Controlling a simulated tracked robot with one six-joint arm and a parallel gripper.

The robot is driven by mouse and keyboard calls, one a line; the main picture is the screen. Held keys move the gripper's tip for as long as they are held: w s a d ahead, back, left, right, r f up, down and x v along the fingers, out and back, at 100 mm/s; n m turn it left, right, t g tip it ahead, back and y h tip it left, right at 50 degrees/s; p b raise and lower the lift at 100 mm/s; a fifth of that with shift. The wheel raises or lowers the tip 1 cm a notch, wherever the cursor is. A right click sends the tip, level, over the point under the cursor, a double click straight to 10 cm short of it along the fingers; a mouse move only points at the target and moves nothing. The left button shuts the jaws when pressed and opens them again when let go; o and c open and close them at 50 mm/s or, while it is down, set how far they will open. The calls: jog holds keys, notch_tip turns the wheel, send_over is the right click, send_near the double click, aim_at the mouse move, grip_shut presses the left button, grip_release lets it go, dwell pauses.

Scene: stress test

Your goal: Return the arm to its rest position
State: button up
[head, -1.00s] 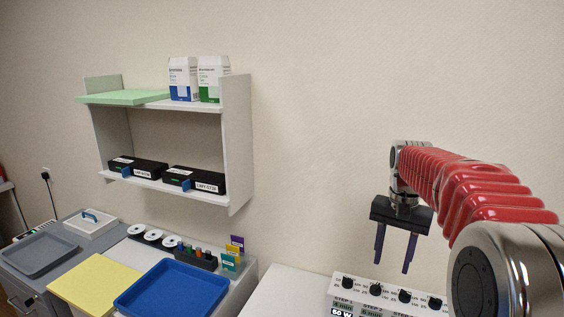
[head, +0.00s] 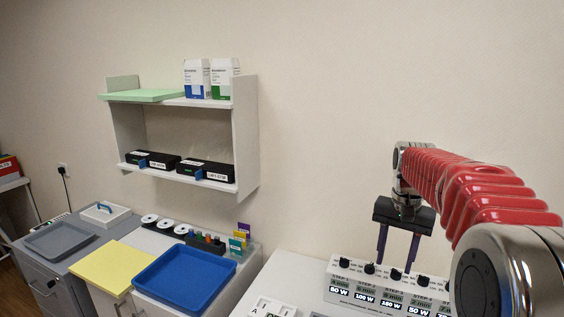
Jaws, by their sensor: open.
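My gripper (head: 398,253) hangs from the end of my red arm on the right side of the head view. Its two dark purple fingers point down and stand apart, with nothing between them. The fingertips overlap the top edge of the white panel with black knobs (head: 385,285) in the picture. I cannot tell whether they touch it.
A white wall shelf (head: 246,140) holds two cartons (head: 222,78) and black boxes (head: 152,160). Below stand a blue tray (head: 185,278), a yellow pad (head: 110,268), a grey tray (head: 58,241) and a rack with coloured cards (head: 240,240).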

jog(key=s+a+n+t, duration=0.1)
jog(key=s+a, duration=0.3)
jog(key=s, duration=0.4)
jog(key=s+a+f+n+t, duration=0.1)
jog(key=s+a+n+t, duration=0.1)
jog(key=s, duration=0.7)
jog(key=s+a+f+n+t, duration=0.1)
jog(key=s+a+n+t, duration=0.1)
jog(key=s+a, duration=0.3)
jog(key=s+n, duration=0.1)
jog(key=s, duration=0.3)
jog(key=shift+a, duration=0.3)
dwell(1.6)
